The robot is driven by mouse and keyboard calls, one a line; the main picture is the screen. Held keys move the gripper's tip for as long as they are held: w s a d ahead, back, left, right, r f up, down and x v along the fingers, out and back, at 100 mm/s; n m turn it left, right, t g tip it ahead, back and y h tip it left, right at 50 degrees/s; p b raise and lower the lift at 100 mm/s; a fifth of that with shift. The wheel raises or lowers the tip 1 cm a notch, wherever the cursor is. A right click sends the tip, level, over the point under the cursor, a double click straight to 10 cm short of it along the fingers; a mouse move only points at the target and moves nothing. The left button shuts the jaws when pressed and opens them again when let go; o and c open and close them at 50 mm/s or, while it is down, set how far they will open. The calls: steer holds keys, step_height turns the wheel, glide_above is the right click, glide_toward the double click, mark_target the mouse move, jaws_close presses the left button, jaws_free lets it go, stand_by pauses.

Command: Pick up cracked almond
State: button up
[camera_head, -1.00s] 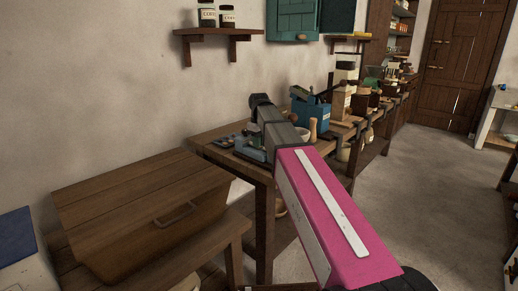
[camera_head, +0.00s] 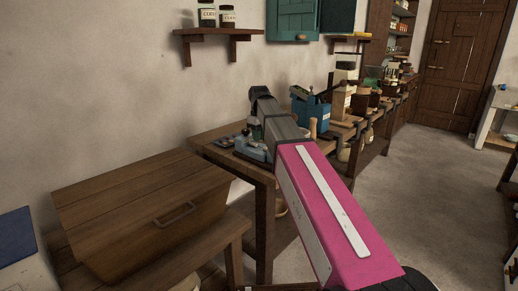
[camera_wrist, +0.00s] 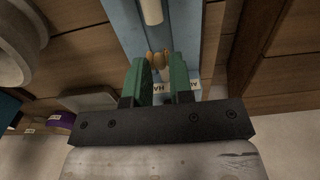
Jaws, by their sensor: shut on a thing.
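In the wrist view, my gripper (camera_wrist: 158,70) has its two green fingers closed on a small tan-brown piece, the cracked almond (camera_wrist: 158,58). The almond sits between the fingertips, and the fingers hide part of it. Below lies a light blue surface (camera_wrist: 126,22) with a pale rod (camera_wrist: 151,10) and a partly hidden lettered label. In the head view, a light blue device (camera_head: 250,148) stands on the near end of the wooden bench. My arm hides most of my gripper there, and the almond cannot be made out.
The wooden bench (camera_head: 213,150) runs back along the wall, with a blue box-like device (camera_head: 308,112), a wooden pestle-like piece (camera_head: 313,127) and other tools close behind my wrist. A wooden chest (camera_head: 150,215) stands at front left. Open floor (camera_head: 415,190) lies to the right.

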steer(key=shift+r, duration=0.1)
steer(key=shift+r, duration=2.95)
